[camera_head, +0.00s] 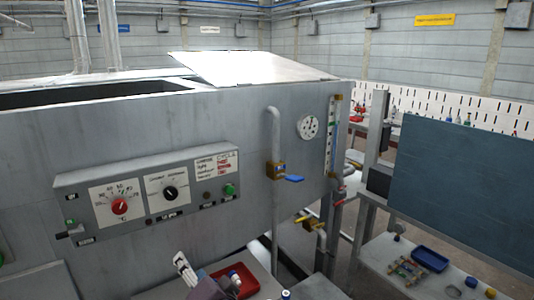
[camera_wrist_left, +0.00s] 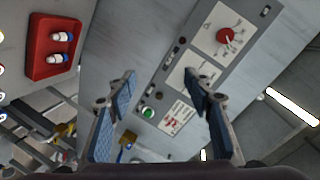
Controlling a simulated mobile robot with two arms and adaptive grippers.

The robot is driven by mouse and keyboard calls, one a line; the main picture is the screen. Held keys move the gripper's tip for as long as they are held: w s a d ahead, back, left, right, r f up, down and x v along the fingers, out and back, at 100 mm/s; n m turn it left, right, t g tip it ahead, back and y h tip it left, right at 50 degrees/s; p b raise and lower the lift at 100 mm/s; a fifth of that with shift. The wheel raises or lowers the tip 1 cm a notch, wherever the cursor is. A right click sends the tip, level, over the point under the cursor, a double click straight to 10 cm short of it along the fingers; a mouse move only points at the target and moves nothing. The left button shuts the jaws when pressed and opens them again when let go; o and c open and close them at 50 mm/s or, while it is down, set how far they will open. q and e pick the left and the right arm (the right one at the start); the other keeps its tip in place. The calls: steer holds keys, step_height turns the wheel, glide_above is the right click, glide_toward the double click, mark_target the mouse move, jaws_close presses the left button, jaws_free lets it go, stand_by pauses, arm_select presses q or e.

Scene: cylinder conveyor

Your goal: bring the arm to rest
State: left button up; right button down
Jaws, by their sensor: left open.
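My left gripper (camera_wrist_left: 165,85) is open, its two blue-padded fingers apart with nothing between them. Behind the fingers in the wrist view is the grey control panel (camera_wrist_left: 190,55), apart from them as far as I can tell. In the head view part of the gripper (camera_head: 190,276) shows at the bottom edge, below the panel (camera_head: 150,200) and beside a red tray (camera_head: 247,289). The rest of the arm is out of frame. My right gripper is in neither view.
The red tray (camera_wrist_left: 39,65) holds two white-and-blue cylinders (camera_wrist_left: 62,36) in the wrist view. A pipe with a blue-handled valve (camera_head: 294,178) stands on the grey machine's front. At right are a dark board (camera_head: 465,190) and a bench with a blue tray (camera_head: 430,259).

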arm_select(q)
steer(key=s+a+f+n+g+h, duration=0.1)
steer(key=s+a+f+g+h, duration=0.15)
steer(key=s+f, duration=0.65)
steer(key=s+a+f+n+g+h, duration=0.15)
steer(key=s+f+g, duration=0.25)
steer(key=s+f, duration=0.55)
steer(key=s+f+g+h, duration=0.3)
steer(key=s+f+h, duration=0.15)
steer(key=s, duration=0.95)
step_height(320, 180, down, 30)
steer(key=s+d+g+b, duration=0.1)
steer(key=s+b, duration=0.1)
steer(key=b, duration=0.1)
steer(key=s+a+f+g+b, duration=0.1)
steer(key=s+a+f+b, duration=0.1)
steer(key=s+f, duration=1.5)
step_height(320, 180, down, 2)
steer(key=shift+a+b, duration=0.4)
steer(key=shift+a, duration=0.05)
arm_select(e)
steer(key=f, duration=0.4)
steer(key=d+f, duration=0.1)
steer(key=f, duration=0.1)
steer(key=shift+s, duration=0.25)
arm_select(q)
steer(key=shift+g, duration=0.25)
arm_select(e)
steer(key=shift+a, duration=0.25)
